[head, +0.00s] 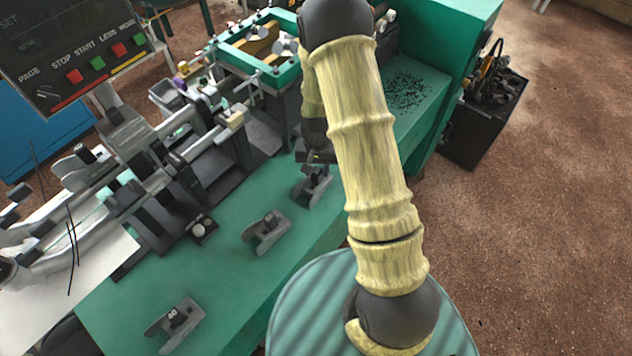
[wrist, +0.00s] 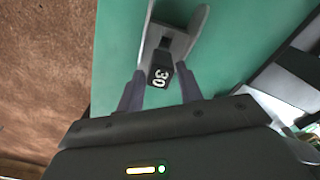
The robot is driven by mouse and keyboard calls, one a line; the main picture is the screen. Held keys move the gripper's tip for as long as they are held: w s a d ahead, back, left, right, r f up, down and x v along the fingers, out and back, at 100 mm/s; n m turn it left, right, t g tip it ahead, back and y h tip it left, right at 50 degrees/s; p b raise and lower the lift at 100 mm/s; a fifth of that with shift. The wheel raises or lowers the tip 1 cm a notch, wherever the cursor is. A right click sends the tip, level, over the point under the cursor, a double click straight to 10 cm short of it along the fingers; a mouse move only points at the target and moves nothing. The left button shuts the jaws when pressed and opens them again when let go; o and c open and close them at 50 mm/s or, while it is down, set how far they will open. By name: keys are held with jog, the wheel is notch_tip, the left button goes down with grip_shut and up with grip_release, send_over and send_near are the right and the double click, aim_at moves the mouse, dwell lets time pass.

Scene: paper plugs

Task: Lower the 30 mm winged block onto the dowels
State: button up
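The grey winged block marked 30 (wrist: 160,76) has a dark middle knob and a pale grey wing on either side. In the head view a grey winged block (head: 314,190) is under my gripper (head: 316,165), at the green bench's right edge. In the wrist view my gripper (wrist: 160,88) has its fingers spread on either side of the knob, with a gap visible on each side. The block appears to rest on the green surface. No dowels can be made out with certainty; a small dark plate with pale round tops (head: 202,229) lies on the bench.
Two more winged blocks stand on the green bench (head: 225,265): one in the middle (head: 267,232) and one marked 40 (head: 175,324) at the near left. A metal machine with rails (head: 200,145) stands behind them. Bench between the blocks is clear.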

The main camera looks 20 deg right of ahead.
jog(key=c, duration=0.6)
jog(key=shift+o, duration=0.2)
jog(key=shift+r, duration=0.1)
jog(key=shift+r+p, duration=1.95)
jog(key=shift+r, duration=0.5)
